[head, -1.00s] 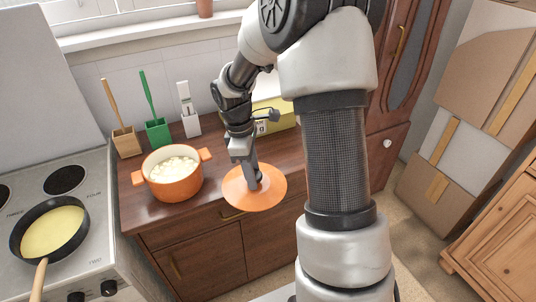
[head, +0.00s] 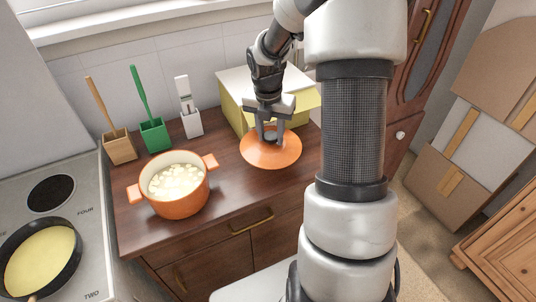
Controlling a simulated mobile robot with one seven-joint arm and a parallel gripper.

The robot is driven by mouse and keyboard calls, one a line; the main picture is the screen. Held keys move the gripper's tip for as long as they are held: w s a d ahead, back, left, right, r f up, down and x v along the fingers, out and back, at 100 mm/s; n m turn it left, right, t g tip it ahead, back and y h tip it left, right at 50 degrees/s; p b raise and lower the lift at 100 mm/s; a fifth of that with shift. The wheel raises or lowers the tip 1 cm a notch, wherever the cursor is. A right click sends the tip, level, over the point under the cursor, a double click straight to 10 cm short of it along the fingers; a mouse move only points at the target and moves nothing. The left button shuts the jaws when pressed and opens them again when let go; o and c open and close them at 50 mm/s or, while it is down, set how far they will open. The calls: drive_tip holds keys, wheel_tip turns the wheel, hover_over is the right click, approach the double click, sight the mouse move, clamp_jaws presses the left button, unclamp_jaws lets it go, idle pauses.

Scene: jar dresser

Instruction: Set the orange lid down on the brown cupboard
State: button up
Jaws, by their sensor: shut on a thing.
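The orange lid (head: 271,153) is a round, shallow disc with a knob on top, in the middle of the head view. My gripper (head: 269,136) is above the lid, shut on its knob. The lid is over the right part of the top of the brown cupboard (head: 233,190), close to a yellow box. I cannot tell whether the lid touches the wood. The open orange pot (head: 177,187), holding pale chunks, stands on the cupboard to the left of the lid.
The yellow box (head: 235,102), its flap open, stands just behind the lid. Brown (head: 119,147), green (head: 154,134) and white (head: 192,123) utensil holders stand along the wall. A pan (head: 38,257) is on the stove at left. Cardboard boxes (head: 445,178) stand at right.

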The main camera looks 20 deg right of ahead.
sight(271, 152)
wheel_tip(271, 152, down, 7)
drive_tip(key=shift+s+f+b, duration=0.1)
drive_tip(key=shift+f+b, duration=0.05)
drive_tip(key=shift+b, duration=0.25)
drive_tip(key=shift+f, duration=0.2)
drive_tip(key=o, duration=1.1)
drive_tip(key=shift+o, duration=0.2)
drive_tip(key=shift+r, duration=0.1)
drive_tip(key=r, duration=0.4)
drive_tip(key=s+r+p, duration=0.1)
drive_tip(key=r, duration=0.3)
drive_tip(key=a+r, duration=0.1)
drive_tip(key=r, duration=0.3)
drive_tip(key=shift+s+a+p, duration=0.1)
drive_tip(key=shift+s+p, duration=0.1)
drive_tip(key=shift+p, duration=0.1)
